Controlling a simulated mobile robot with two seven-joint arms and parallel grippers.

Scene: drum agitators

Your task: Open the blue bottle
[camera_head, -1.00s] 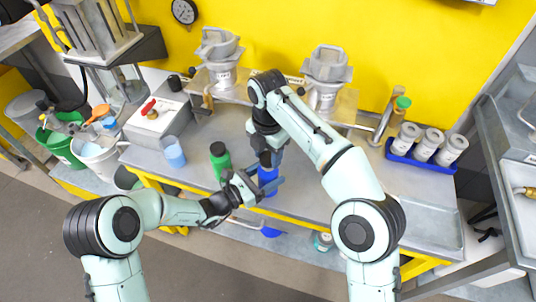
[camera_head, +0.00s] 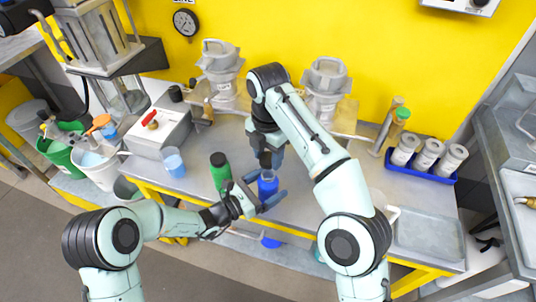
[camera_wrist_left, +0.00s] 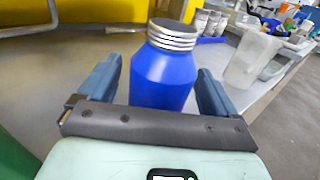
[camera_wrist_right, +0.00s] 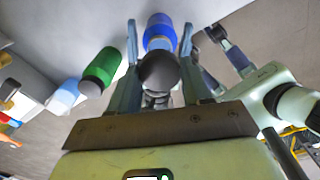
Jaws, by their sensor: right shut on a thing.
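The blue bottle (camera_head: 268,186) stands upright near the table's front edge. In the left wrist view, the bottle (camera_wrist_left: 164,78) shows a bare silver threaded neck with no cap on it. My left gripper (camera_head: 266,190) is open, its fingers on either side of the bottle with gaps showing. My right gripper (camera_head: 268,160) is above the bottle, apart from its neck. In the right wrist view, it is shut on a dark round cap (camera_wrist_right: 158,72), with the blue body beyond.
A green bottle (camera_head: 220,170) stands just left of the blue one, and a beaker of blue liquid (camera_head: 173,161) further left. A blue tray (camera_head: 425,167) with several white jars is at the right. A grey tray (camera_head: 428,228) lies front right.

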